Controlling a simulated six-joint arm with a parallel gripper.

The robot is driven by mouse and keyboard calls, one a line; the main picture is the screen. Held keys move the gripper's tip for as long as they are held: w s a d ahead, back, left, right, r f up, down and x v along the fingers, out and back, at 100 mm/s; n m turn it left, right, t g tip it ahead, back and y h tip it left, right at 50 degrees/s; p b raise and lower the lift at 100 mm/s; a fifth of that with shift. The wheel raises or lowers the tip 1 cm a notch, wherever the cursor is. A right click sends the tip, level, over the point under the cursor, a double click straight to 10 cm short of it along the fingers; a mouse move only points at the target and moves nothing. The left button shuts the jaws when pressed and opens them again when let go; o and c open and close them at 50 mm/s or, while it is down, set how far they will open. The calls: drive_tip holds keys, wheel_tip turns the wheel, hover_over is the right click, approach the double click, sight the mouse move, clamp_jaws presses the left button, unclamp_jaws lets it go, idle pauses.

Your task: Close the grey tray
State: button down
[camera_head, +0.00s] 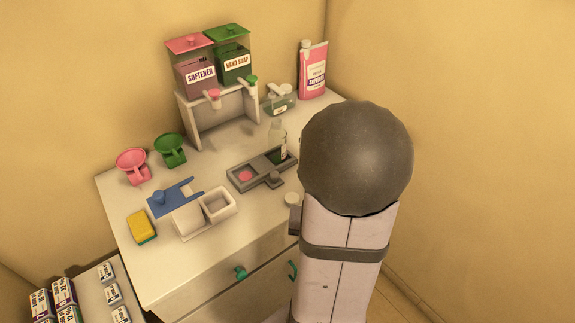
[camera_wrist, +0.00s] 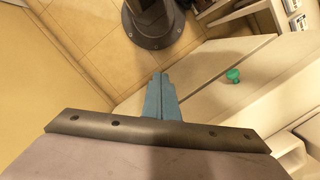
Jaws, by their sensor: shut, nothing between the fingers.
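My gripper (camera_wrist: 160,76) is shut and empty in the wrist view, pointing past the cabinet edge toward the floor. In the head view my arm hides the gripper. The tray does not show clearly in the wrist view.
A clear bottle (camera_head: 283,149) stands at the tray's back right. Dispensers (camera_head: 232,62) stand behind. Green drawer handles (camera_head: 240,272) stick out in front.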

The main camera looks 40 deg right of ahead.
drive_tip(key=w+d+r+m+t+y+p, duration=0.2)
drive_tip(key=d+r+m+t+p, duration=0.15)
drive_tip(key=d+m, duration=0.7)
drive_tip(key=w+d+r+m+t, duration=0.3)
drive_tip(key=w+r+m+t, duration=0.2)
drive_tip(key=w+r+m, duration=0.3)
drive_tip(key=shift+w+r+m+y+b, duration=0.35)
drive_tip(key=shift+w+m, duration=0.95)
drive_tip(key=shift+m, duration=0.35)
drive_tip(key=p, duration=0.2)
approach(276, 180)
drive_tip(key=f, duration=0.2)
drive_tip(key=shift+s+d+f, duration=0.15)
drive_tip(key=shift+s+f, duration=0.2)
drive_tip(key=shift+f, duration=0.05)
drive_tip(key=shift+w+a+p, duration=0.25)
drive_tip(key=shift+w, duration=0.25)
drive_tip(key=shift+w+a+p, duration=0.2)
drive_tip(key=shift+w+a, duration=0.05)
drive_tip(key=shift+w, duration=0.25)
drive_tip(key=shift+w+a+f, duration=0.15)
drive_tip(key=shift+w, duration=0.2)
drive_tip(key=shift+w+a+f, duration=0.1)
drive_tip(key=shift+w+a, duration=0.05)
drive_tip(key=shift+w, duration=0.25)
